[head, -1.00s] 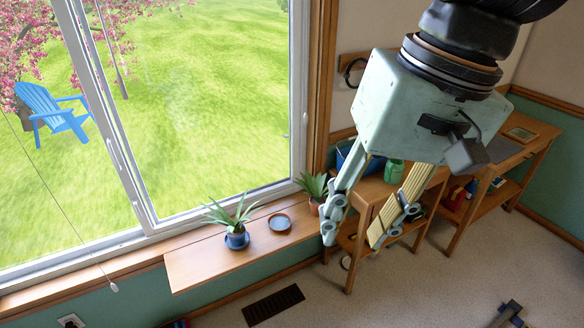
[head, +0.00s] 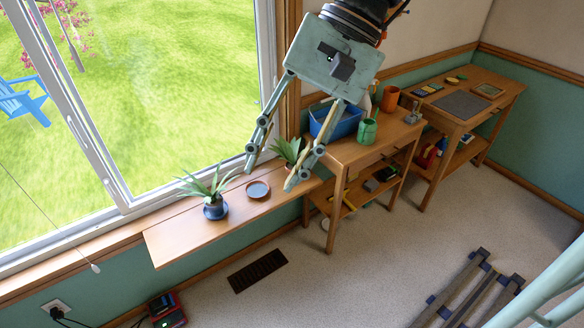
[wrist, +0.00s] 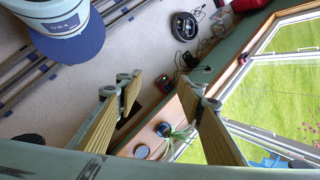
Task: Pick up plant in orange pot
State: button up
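The plant in the orange pot (head: 287,150) stands at the right end of the window shelf in the head view. Its leaves show between my fingers, and its pot is mostly hidden behind my right finger. My gripper (head: 271,172) is open and empty, pointing down in front of this plant. The fingers also show wide apart in the wrist view (wrist: 160,95). I cannot make out the orange pot in the wrist view.
A plant in a blue pot (head: 215,207) and a small saucer (head: 257,190) stand on the shelf (head: 180,236). Right of it, a wooden table holds a blue bin (head: 338,122), a green cup (head: 367,132) and an orange-brown pot (head: 390,98). The window is close behind.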

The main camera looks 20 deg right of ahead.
jog(key=w+a+f+m+y, duration=0.1)
jog(key=w+f+m+y, duration=0.2)
jog(key=w, duration=0.6)
jog(key=w+f+m+y, duration=0.3)
jog(key=w+f, duration=0.1)
jog(key=w, duration=0.5)
jog(key=w+d+f+m+t+y+b, duration=0.1)
jog(key=w+d+f+m+t, duration=0.15)
jog(key=w+f, duration=0.35)
jog(key=w+d+f+m+t+y, duration=0.2)
jog(key=w+d+f+m, duration=0.1)
jog(key=w, duration=0.5)
jog(key=m+t+h, duration=0.6)
jog(key=m+t, duration=0.6)
jog(key=m, duration=0.2)
send_near(295, 161)
jog(key=v, duration=0.2)
jog(key=shift+w+r+b, duration=0.1)
jog(key=shift+r+b, duration=0.05)
jog(key=shift+b, duration=0.25)
jog(key=shift+w, duration=0.15)
jog(key=shift+b+x, duration=0.7)
jog(key=shift+x, duration=3.45)
